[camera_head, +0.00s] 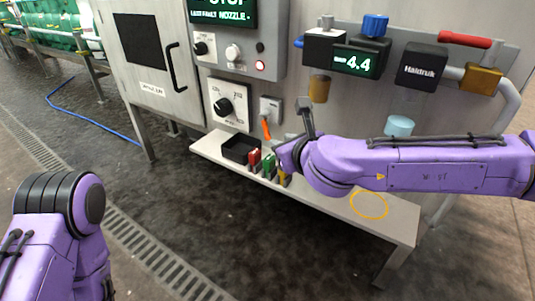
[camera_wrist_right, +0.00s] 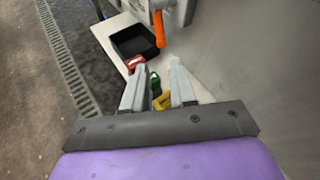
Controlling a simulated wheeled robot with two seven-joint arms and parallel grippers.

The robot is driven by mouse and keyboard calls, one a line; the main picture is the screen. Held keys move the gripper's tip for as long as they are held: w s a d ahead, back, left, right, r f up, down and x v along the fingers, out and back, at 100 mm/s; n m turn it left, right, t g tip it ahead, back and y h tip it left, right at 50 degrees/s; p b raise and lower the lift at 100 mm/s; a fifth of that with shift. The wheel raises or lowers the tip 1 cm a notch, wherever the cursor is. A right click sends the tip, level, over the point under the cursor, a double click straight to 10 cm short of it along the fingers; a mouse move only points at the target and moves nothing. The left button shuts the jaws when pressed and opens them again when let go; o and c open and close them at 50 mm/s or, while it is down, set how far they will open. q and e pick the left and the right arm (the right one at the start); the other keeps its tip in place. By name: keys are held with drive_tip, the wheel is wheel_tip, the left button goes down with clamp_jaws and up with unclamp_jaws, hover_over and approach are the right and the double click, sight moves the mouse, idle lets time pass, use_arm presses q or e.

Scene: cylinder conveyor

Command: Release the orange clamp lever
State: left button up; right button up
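The orange clamp lever (camera_head: 266,128) hangs downward, slightly tilted, from a small grey clamp box (camera_head: 271,107) on the machine front. It also shows at the top of the right wrist view (camera_wrist_right: 160,30), beyond my fingertips. My right gripper (camera_wrist_right: 158,66) is open, with its two grey fingers spread and nothing between them. The fingers point toward the lever and are apart from it. In the head view the right gripper (camera_head: 282,148) is small and partly hidden by my wrist, just right of and below the lever. Only part of my left arm shows; its gripper is out of view.
A black tray (camera_head: 240,150) sits on the shelf (camera_head: 330,206) below the lever. Red (camera_head: 254,157), green (camera_head: 268,163) and yellow (camera_head: 282,178) items stand beside it, under my right gripper. A dial (camera_head: 224,106) is left of the lever. A yellow ring (camera_head: 369,204) marks the shelf.

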sight(267, 131)
drive_tip(key=b+x, duration=0.1)
drive_tip(key=x, duration=0.2)
drive_tip(key=b+x, duration=0.1)
drive_tip(key=x, duration=0.2)
drive_tip(key=r+b+x, duration=0.1)
drive_tip(key=x, duration=0.2)
drive_tip(key=shift+w+a, duration=0.15)
drive_tip(key=shift+w, duration=0.25)
drive_tip(key=shift+w+a+f+b, duration=0.15)
drive_tip(key=shift+w+b, duration=0.15)
drive_tip(key=shift+w, duration=0.15)
use_arm(q)
drive_tip(key=w+a+f+t+y, duration=0.1)
drive_tip(key=w+a+f, duration=0.2)
drive_tip(key=f, duration=0.2)
drive_tip(key=shift+a+m+t, duration=0.3)
drive_tip(key=shift+m+t, duration=0.1)
use_arm(e)
clamp_jaws()
